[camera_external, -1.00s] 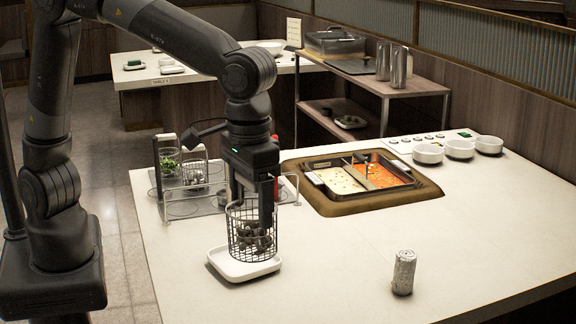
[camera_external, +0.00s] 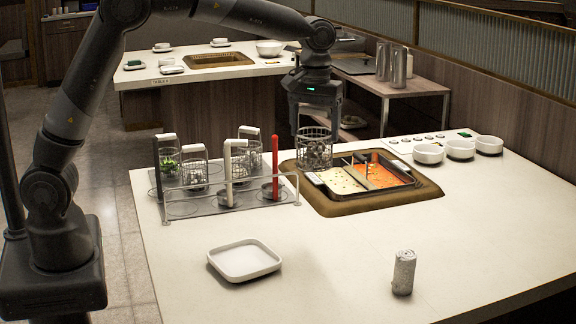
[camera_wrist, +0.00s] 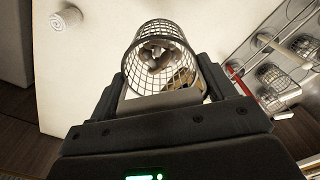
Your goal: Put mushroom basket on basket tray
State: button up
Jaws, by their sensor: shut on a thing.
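My gripper (camera_external: 315,130) is shut on the mushroom basket (camera_external: 314,152), a black wire mesh cylinder with dark mushroom pieces inside. It holds the basket at the back left edge of the hotpot, apparently above it; the exact height is hard to tell. In the wrist view the basket (camera_wrist: 163,50) sits between the fingers, tilted in the picture, with the pieces showing through the mesh.
The hotpot (camera_external: 425,192) has a pale and a red broth well. A rack (camera_external: 180,208) left of it holds several wire baskets and upright utensils. White bowls (camera_external: 428,154) line the back right. The front counter is mostly clear.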

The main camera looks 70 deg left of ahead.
jog(key=w+a+n, duration=0.2)
jog(key=a+n, duration=0.1)
jog(key=a, duration=1.5)
jog(key=s+a+n, duration=0.2)
jog(key=s+a, duration=0.3)
jog(key=a, duration=0.8)
jog(key=s+a+n, duration=0.2)
jog(key=s+a, duration=0.3)
jog(key=a, duration=0.8)
jog(key=s+a+n, duration=0.2)
jog(key=s+a, duration=0.3)
jog(key=a, duration=0.7)
jog(key=shift+a+f, duration=0.2)
jog(key=shift+f, duration=5.35)
jog(key=shift+a+f, duration=0.2)
jog(key=shift+f, duration=5.3)
jog(key=shift+f, duration=0.1)
jog(key=o, duration=1.5)
